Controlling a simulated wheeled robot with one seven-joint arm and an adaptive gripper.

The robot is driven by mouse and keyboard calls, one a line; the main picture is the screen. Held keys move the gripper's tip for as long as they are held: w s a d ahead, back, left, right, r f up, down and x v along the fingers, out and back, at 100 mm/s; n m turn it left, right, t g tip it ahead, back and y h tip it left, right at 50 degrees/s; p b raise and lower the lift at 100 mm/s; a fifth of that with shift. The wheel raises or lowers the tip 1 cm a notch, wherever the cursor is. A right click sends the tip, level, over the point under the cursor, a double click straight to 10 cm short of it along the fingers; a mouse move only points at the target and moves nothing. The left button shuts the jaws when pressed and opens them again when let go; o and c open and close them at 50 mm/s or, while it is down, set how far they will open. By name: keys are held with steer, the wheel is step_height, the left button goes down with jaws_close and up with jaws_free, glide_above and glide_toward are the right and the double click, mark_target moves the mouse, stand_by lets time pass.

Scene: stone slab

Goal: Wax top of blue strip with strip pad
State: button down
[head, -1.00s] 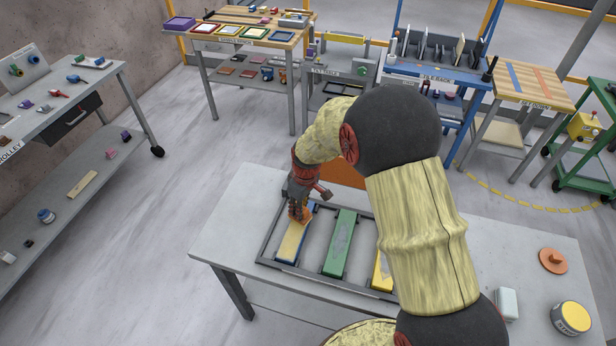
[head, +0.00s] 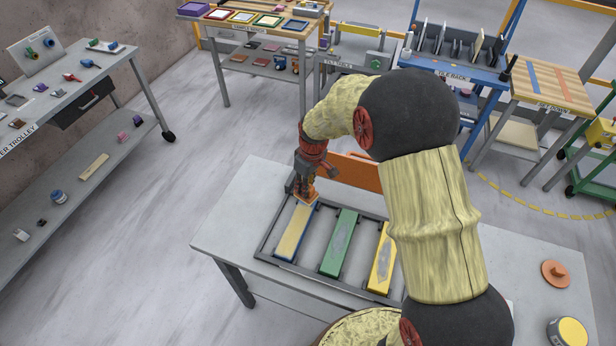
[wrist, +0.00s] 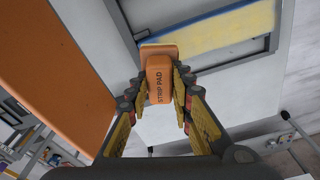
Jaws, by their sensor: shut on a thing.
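The blue strip (head: 294,236) lies leftmost in a dark frame on the table. Most of its top bears a pale yellowish coat, with blue along the edges. In the wrist view the strip (wrist: 215,30) shows a blue band on its upper side. My gripper (head: 306,192) is at the strip's far end, shut on the orange strip pad (head: 305,199). The wrist view shows the pad (wrist: 159,82), lettered STRIP PAD, between the fingers of my gripper (wrist: 166,88). Its tip overlaps the strip's end; whether it touches the top I cannot tell.
An orange panel (head: 356,172) stands behind. An orange round pad (head: 555,273) and a yellow-topped tin (head: 571,332) sit at the table's right.

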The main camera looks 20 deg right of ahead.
steer(key=shift+r+p, duration=0.75)
steer(key=shift+r, duration=0.95)
steer(key=shift+f, duration=0.1)
